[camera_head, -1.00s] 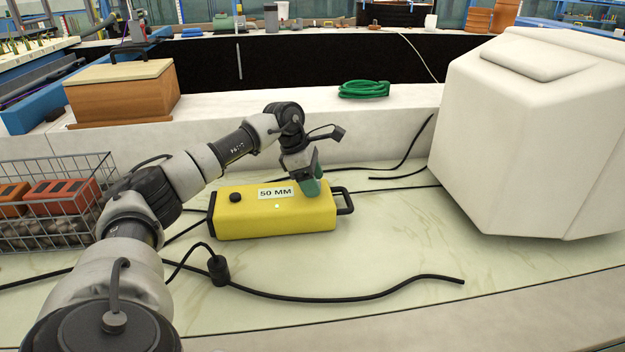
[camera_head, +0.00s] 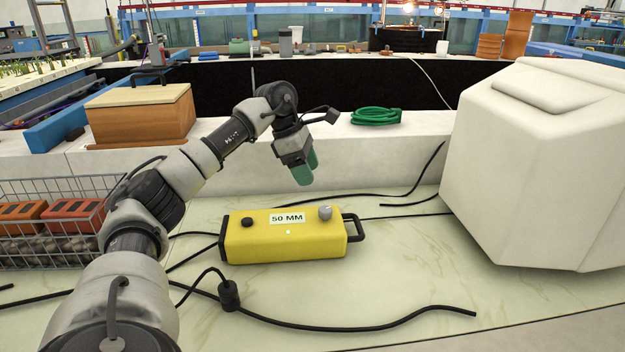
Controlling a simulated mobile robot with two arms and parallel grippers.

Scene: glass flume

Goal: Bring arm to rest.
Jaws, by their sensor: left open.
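My left arm comes in from the lower left and bends over the bench. Its gripper (camera_head: 306,172) has green fingertips pointing down and is open, with nothing seen between them. It hangs in the air above and behind a yellow box (camera_head: 284,243) labelled "50 MM", apart from it. The box has a black knob at its left, a grey knob (camera_head: 325,213) at its right and a black handle at its right end. My right gripper is not in view.
A wire basket (camera_head: 60,225) with orange blocks stands at the left. A wooden box (camera_head: 140,120) and a coiled green hose (camera_head: 376,116) sit on the ledge behind. A large white block (camera_head: 545,165) fills the right. Black cables (camera_head: 350,327) lie on the pale bench.

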